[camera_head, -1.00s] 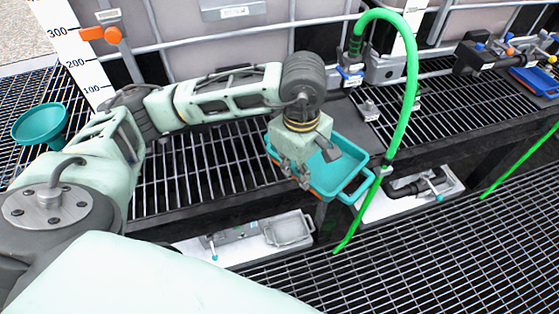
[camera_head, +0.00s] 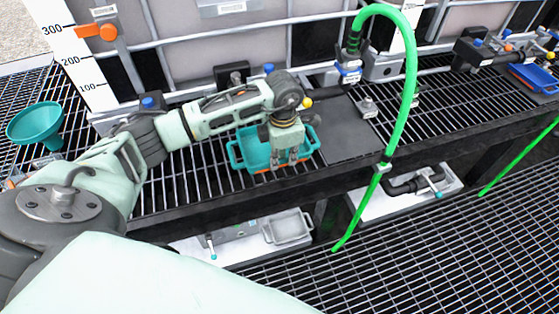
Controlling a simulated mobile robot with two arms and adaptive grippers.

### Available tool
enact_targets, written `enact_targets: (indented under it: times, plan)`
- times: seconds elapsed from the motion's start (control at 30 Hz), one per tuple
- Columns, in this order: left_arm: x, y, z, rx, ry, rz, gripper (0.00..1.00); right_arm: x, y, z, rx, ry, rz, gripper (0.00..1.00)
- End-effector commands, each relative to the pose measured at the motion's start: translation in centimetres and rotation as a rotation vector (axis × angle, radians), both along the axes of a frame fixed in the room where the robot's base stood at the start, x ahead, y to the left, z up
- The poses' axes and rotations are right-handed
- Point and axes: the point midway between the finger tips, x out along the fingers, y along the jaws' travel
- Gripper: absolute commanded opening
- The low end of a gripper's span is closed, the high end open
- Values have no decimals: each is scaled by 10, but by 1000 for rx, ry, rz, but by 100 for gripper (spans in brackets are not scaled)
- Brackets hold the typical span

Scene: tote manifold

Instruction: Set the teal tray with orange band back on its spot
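The teal tray (camera_head: 252,154), with an orange band low on its side, is left of the middle, over the bench grating just left of a flat dark plate (camera_head: 352,134). It looks about level. My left gripper (camera_head: 285,161) comes down over the tray's near side with its fingers at the near rim, and appears shut on it. The gripper and wrist hide part of the tray's inside and right side. I cannot tell whether the tray's underside touches the grating. My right gripper is not in view.
A green hose (camera_head: 408,85) arches up right of the plate and hangs over the front edge. A teal funnel (camera_head: 37,122) stands at the far left. A blue tray (camera_head: 540,78) lies at the far right. Valves and pipes line the back.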

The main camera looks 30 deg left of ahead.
Motion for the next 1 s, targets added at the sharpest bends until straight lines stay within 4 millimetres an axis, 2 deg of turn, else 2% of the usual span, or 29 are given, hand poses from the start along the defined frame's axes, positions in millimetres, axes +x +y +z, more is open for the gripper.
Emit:
enact_targets:
  times: [0.2, 0.53, 0.97, 1.0]
  plan:
    - [15, 17, -13, -1, 1, -2, 0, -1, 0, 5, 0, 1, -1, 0]
    - [15, 17, -51, -2, 2, -2, 0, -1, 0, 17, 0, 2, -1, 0]
    - [16, 17, -60, -1, -2, -3, 0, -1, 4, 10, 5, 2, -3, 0]
    - [16, 17, -58, -1, 0, -3, 6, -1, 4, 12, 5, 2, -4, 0]
